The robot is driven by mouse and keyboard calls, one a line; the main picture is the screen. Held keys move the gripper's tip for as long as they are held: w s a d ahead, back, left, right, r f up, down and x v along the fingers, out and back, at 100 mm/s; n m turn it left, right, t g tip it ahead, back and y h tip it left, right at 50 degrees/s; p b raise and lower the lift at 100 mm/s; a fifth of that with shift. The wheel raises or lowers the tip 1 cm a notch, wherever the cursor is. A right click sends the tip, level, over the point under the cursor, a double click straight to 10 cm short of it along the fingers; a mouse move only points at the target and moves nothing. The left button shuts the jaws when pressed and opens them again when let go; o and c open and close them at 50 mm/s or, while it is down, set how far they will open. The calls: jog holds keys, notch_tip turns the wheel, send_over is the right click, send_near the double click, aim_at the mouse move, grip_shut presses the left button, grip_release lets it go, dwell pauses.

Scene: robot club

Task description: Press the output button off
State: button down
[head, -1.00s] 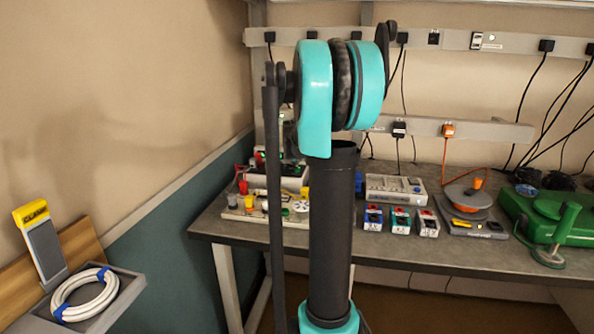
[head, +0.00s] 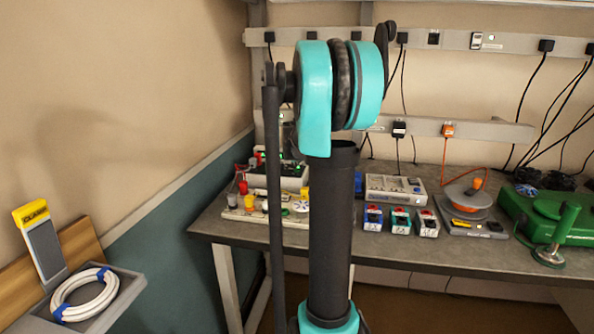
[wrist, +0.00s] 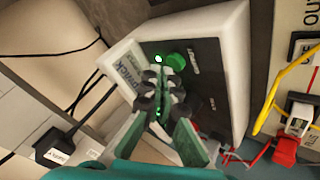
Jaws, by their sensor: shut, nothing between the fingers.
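A pale box with a dark front panel (wrist: 207,80) fills the middle of the wrist view. A round green button (wrist: 177,61) sits on the panel beside a small lit white dot (wrist: 158,58). The labels are too small to read surely. My gripper (wrist: 160,79) is shut and empty, its tips just below the button in the picture; I cannot tell whether they touch the panel. A green glow shows between the fingers. In the head view a box with green lights (head: 291,168) stands on the bench, partly behind my arm. My gripper is hidden there.
A board with red and yellow parts (head: 238,214) lies at the bench's left front. Small blue, green and red boxes (head: 400,221) stand mid-bench. A yellow wire (wrist: 270,100) and red plugs (wrist: 285,148) are right of the panel in the wrist view.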

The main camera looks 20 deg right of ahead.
jog(key=shift+f, duration=0.15)
dwell(0.4)
jog(key=shift+f, duration=0.25)
dwell(0.4)
jog(key=shift+r, duration=0.45)
jog(key=shift+r, duration=3)
